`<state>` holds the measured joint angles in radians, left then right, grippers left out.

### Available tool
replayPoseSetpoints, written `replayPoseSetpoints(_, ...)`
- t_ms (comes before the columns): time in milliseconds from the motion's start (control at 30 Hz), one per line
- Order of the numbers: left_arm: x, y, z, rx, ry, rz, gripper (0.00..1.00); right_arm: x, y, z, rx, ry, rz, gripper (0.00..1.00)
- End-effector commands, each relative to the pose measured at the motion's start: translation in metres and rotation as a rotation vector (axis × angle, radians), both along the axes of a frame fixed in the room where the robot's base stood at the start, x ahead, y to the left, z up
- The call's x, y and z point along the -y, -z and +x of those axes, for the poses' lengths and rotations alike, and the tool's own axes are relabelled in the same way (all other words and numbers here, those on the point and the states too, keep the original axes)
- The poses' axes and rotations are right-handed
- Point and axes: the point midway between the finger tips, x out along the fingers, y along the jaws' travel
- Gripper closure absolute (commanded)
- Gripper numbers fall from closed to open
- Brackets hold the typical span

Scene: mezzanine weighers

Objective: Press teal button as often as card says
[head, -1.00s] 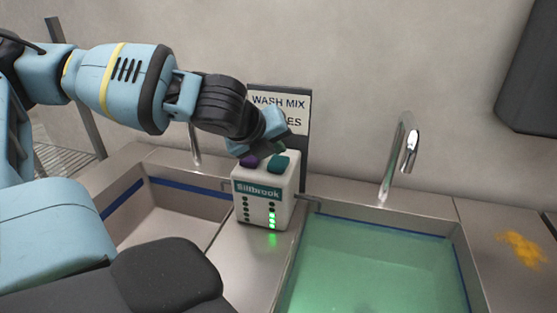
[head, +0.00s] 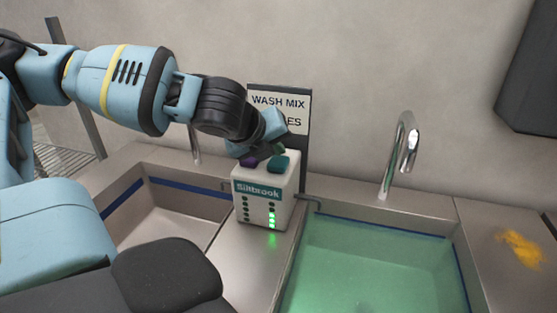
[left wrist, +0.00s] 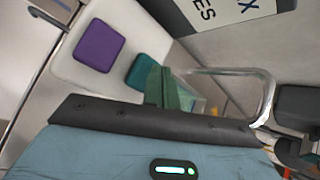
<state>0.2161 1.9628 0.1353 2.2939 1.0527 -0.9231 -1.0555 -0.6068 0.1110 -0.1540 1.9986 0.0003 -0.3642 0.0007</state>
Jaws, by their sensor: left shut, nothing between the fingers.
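The white Siltbrook box (head: 265,205) stands on the ledge between two basins. On its top are a purple button (head: 249,161) at left and a teal button (head: 279,163) at right. Its front has two columns of dots; the left is dark, and the right has several lit green in its lower part. The card (head: 296,103) behind reads "WASH MIX" and "ES"; my arm hides the rest. My left gripper (head: 276,151) is shut and empty, just above the teal button. In the left wrist view its green fingertips (left wrist: 163,88) partly cover the teal button (left wrist: 143,72); contact cannot be told.
A basin of green liquid (head: 375,265) lies to the right, an empty-looking basin (head: 165,215) to the left. A tap (head: 408,145) rises behind the right basin. An orange-yellow patch (head: 522,248) lies on the right counter. A dark box (head: 530,80) hangs upper right.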

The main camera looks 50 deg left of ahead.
Motion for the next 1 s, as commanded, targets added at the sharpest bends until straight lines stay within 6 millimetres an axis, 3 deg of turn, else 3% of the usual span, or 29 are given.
replayPoseSetpoints(1000, 0.0001, 0.0099, 0.0000, -0.001, 0.001, -0.001, 1.00, -0.0004, 0.0017, 0.0056, 0.009, 0.001, 0.001, 0.64)
